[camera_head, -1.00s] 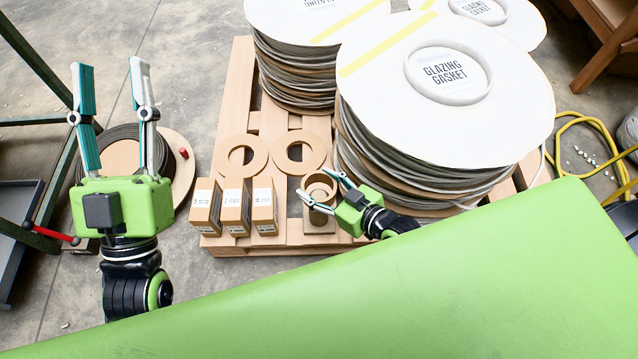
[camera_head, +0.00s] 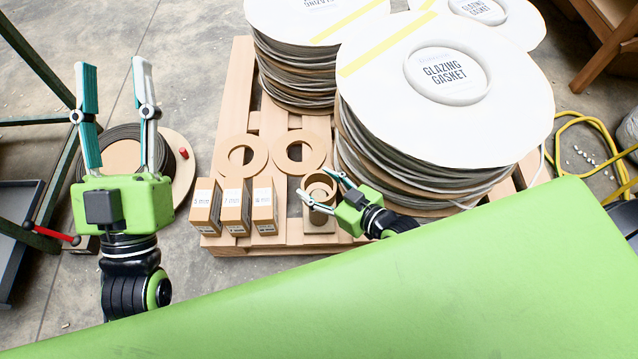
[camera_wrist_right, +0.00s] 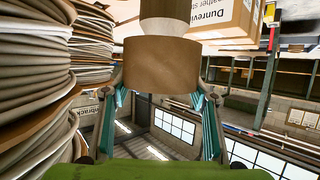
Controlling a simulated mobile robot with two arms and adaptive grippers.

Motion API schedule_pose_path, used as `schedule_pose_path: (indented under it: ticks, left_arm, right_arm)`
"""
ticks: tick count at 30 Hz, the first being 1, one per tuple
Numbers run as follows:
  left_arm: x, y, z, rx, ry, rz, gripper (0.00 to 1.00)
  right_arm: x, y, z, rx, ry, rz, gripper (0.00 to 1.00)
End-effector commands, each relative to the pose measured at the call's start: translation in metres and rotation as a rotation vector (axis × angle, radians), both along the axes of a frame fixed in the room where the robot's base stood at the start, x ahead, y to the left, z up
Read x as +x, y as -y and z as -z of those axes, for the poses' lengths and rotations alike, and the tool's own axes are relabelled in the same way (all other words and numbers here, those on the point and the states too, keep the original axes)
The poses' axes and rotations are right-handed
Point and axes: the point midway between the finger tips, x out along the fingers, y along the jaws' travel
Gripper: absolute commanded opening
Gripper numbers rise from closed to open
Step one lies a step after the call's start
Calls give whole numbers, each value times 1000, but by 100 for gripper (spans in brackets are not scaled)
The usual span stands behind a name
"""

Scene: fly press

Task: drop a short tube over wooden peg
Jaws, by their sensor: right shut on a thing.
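A short brown cardboard tube (camera_head: 320,181) is held upright in my right gripper (camera_head: 319,186), at the front of the pallet. In the right wrist view, the tube (camera_wrist_right: 162,64) sits between the two fingers of the right gripper (camera_wrist_right: 160,95). A pale wooden peg (camera_wrist_right: 165,12) meets the tube's end there, in line with it. Whether its tip is inside the tube is hidden. In the head view the peg's stand (camera_head: 318,224) shows below the tube, partly covered by a finger. My left gripper (camera_head: 112,70) is open and empty, off to the left of the pallet.
Several small boxes (camera_head: 235,208) stand left of the peg on the pallet (camera_head: 240,80). Two flat cardboard rings (camera_head: 293,153) lie behind. Large gasket reels (camera_head: 440,120) rise close behind and right of my right gripper. Another reel (camera_head: 180,175) lies near my left gripper.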

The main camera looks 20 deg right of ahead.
Motion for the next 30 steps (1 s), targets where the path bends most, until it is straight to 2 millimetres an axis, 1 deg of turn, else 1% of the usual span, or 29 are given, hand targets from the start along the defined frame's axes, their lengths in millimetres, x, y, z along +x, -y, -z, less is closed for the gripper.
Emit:
schedule_pose_path:
  ticks: [30]
  left_arm:
    - [12, 1, 18, 28, -98, -5, 40]
  right_arm:
    - [0, 0, 0, 0, 0, 0, 35]
